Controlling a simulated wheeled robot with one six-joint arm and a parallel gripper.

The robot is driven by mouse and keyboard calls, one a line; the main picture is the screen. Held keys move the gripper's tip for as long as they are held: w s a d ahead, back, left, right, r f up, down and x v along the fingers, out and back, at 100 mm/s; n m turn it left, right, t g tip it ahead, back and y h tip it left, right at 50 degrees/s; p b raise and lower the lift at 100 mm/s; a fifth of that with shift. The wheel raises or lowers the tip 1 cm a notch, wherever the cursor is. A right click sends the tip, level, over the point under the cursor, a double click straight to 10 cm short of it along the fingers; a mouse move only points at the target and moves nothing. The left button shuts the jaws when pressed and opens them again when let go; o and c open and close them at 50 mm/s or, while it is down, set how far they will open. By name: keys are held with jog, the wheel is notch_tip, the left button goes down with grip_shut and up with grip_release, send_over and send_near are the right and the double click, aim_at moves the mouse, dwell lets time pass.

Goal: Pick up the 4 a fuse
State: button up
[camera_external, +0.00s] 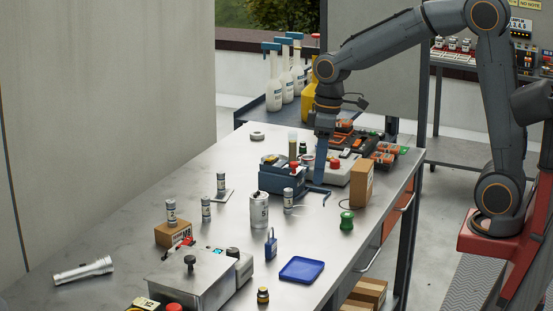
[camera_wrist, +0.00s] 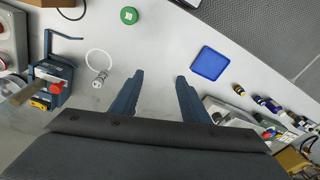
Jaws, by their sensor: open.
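Several small grey-and-white cylinders that look like fuses stand on the bench in the external view: one (camera_external: 171,212) on a small brown box, one (camera_external: 206,208) beside it, one (camera_external: 221,182) on a pale flat piece, and one (camera_external: 288,199) near the blue device. Their ratings are too small to read surely, so I cannot tell which is the 4 A fuse. My gripper (camera_external: 322,180) is above the bench by the blue device. In the wrist view its blue fingers (camera_wrist: 160,80) are apart and empty; a fuse-like cylinder (camera_wrist: 98,78) lies left of them, by a white loop.
A blue device (camera_external: 280,178) and cardboard box (camera_external: 361,183) flank my gripper.

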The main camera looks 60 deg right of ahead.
jog(key=w+n+y, duration=0.1)
jog(key=w+n, duration=0.2)
jog(key=w, duration=1)
jog(key=n+t+y+p, duration=0.1)
jog(key=n+y, duration=0.1)
jog(key=n, duration=0.3)
send_near(208, 197)
jog(key=a, duration=0.1)
jog(key=f, duration=0.4)
jog(key=shift+w+a+f, duration=0.1)
jog(key=shift+a+f, duration=0.05)
jog(key=shift+a, duration=0.1)
jog(key=shift+w+p+x, duration=0.15)
jog(key=shift+p+x, duration=0.6)
jog(key=shift+x, duration=1.25)
jog(key=shift+w+p+x, duration=0.15)
jog(key=shift+p+x, duration=0.55)
jog(key=shift+x, duration=1.3)
jog(key=shift+d, duration=0.1)
grip_shut()
